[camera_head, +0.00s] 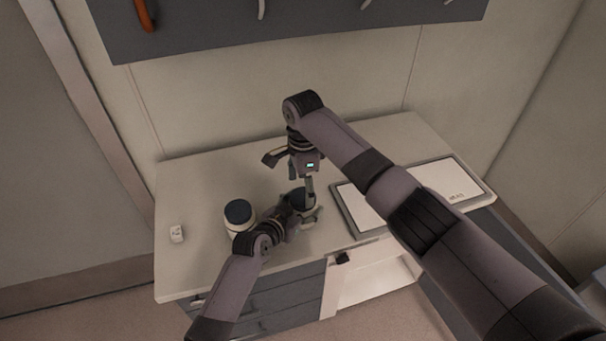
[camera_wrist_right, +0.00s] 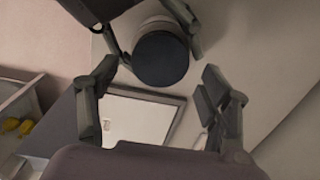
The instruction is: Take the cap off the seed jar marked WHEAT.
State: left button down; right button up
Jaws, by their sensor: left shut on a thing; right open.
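A jar with a dark round cap (camera_head: 296,197) stands on the bench, partly hidden by my grippers. Its cap (camera_wrist_right: 160,58) shows from above in the right wrist view, still on the jar. My left gripper (camera_head: 303,214) is shut on this jar from the front; its fingers lie on either side of it in the wrist view. My right gripper (camera_head: 299,186) points down over the cap, open, its fingers (camera_wrist_right: 158,92) apart with nothing between them. A second jar (camera_head: 238,214), pale with a dark cap, stands to the left. I cannot read a label on either jar.
A grey-rimmed tray or panel (camera_head: 349,214) lies right of the held jar. A small white marked block (camera_head: 177,233) sits at the bench's left. The bench (camera_head: 195,190) is clear at the back left. A grey panel with hooks (camera_head: 200,30) hangs on the wall.

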jog(key=shift+f, duration=1.4)
jog(key=shift+c, duration=0.2)
jog(key=c, duration=1.1)
jog(key=o, duration=1.2)
jog(key=shift+r, duration=0.1)
notch_tip(320, 180, up, 8)
jog(key=shift+f, duration=0.15)
jog(key=shift+c, duration=0.3)
jog(key=shift+f, duration=3.95)
jog(key=shift+c, duration=0.3)
